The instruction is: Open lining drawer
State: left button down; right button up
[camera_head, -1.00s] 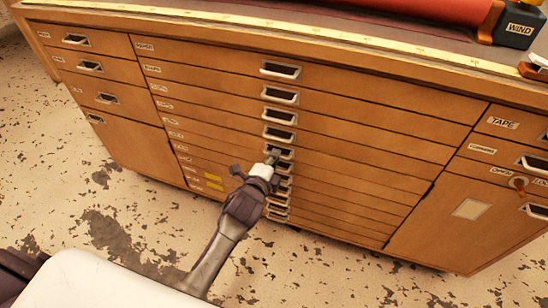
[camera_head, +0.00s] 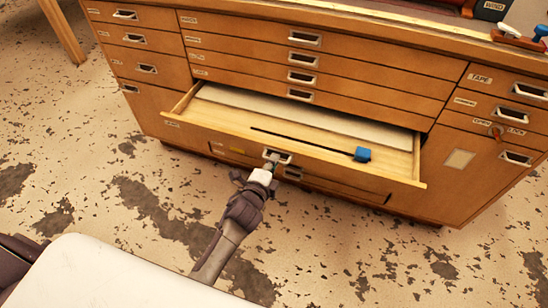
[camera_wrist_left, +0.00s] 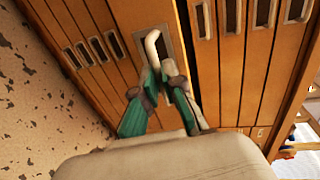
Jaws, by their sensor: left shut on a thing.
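One wide drawer (camera_head: 330,170) in the middle column of the wooden cabinet is pulled out, with its inside in view. It holds a pale flat sheet (camera_head: 300,115), a thin dark rod (camera_head: 300,142) and a small blue block (camera_head: 362,154). My left gripper (camera_head: 269,165) is at the metal handle (camera_head: 278,156) on this drawer's front. In the left wrist view its fingers (camera_wrist_left: 160,82) are closed on the pale handle bar (camera_wrist_left: 152,45). The drawer's label is too small to read. My right gripper is not in view.
Shut drawers (camera_head: 303,58) sit above the open one. Side columns hold more drawers, one labelled TAPE (camera_head: 480,79). The speckled floor (camera_head: 110,200) in front is clear.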

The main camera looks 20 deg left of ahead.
pick_arm(q)
jog(key=shift+s, duration=0.3)
jog(key=c, duration=1.3)
grip_release()
jog(key=shift+o, duration=0.2)
jog(key=v, duration=1.2)
